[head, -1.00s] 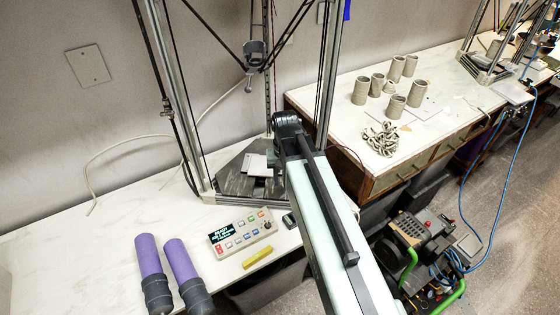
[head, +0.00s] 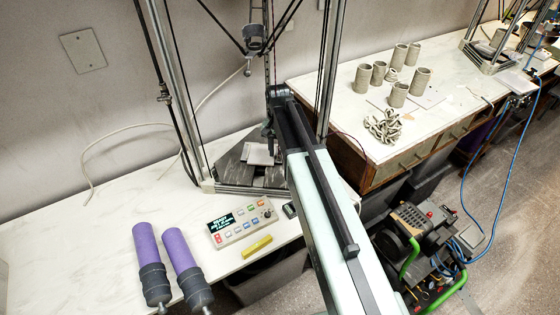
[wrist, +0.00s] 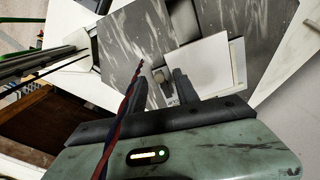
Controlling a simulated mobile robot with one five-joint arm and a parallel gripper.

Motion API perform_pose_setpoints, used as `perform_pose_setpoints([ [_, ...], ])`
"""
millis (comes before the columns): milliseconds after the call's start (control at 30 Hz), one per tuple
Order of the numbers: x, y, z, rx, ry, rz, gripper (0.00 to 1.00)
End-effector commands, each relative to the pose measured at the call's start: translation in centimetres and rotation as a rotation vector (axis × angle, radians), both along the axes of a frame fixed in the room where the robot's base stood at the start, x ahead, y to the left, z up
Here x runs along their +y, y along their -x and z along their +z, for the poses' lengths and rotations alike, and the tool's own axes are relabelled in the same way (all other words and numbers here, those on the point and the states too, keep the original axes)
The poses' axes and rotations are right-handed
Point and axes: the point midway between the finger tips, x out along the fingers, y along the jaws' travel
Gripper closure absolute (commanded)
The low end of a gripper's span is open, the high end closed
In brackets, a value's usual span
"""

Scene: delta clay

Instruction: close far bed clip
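The delta printer's dark base (head: 232,172) stands on the white bench, with a pale square plate (head: 258,154) on it. In the wrist view the plate (wrist: 208,65) lies on the streaked dark base (wrist: 125,38), right of my fingers. My gripper (head: 269,140) is above the plate's back right side in the head view. A small light patch with dark marks shows between the fingers.
Printer posts (head: 326,75) and thin rods rise close around my arm. A control box (head: 240,225), a yellow bar (head: 256,246) and two purple cylinders (head: 147,250) lie at the front. Clay cups (head: 396,93) stand on the right bench. A red-blue cable (wrist: 128,95) crosses the wrist view.

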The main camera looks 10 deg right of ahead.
Motion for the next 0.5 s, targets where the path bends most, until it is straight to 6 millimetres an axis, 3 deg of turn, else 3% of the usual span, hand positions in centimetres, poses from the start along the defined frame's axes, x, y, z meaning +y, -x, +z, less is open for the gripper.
perform_pose_setpoints([
  [67, -0.02, 0.00, -1.26, 0.000, 0.000, 0.000, 0.63],
  [333, -0.05, 0.01, -1.03, 0.000, 0.000, 0.000, 0.63],
  [467, -0.06, 0.01, -1.03, 0.000, 0.000, 0.000, 0.99],
  [500, -0.06, 0.00, -1.03, 0.000, 0.000, 0.000, 1.00],
])
